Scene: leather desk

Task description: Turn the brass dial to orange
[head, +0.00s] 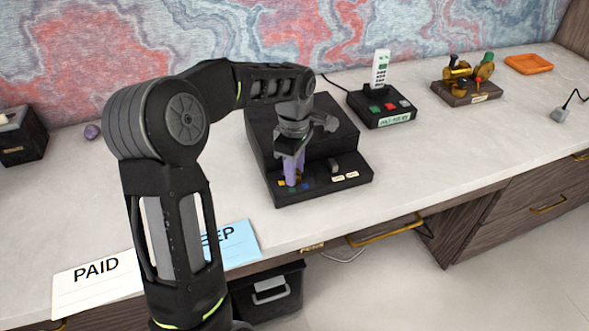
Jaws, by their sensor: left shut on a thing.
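A black stepped device (330,193) stands on the desk in the middle of the view. My left gripper (293,178) reaches down to its low front step, with purple fingers pointing downward. The gripper is shut on the brass dial (298,178), which is mostly hidden between the fingers. Small coloured marks, yellow-orange, green and blue, show around the fingertips. They are too small to tell which one the dial points at. My right gripper is not in view.
On the same front step are a dark knob (334,166) and small cream labels. PAID (92,278) and blue (240,243) cards lie front left.

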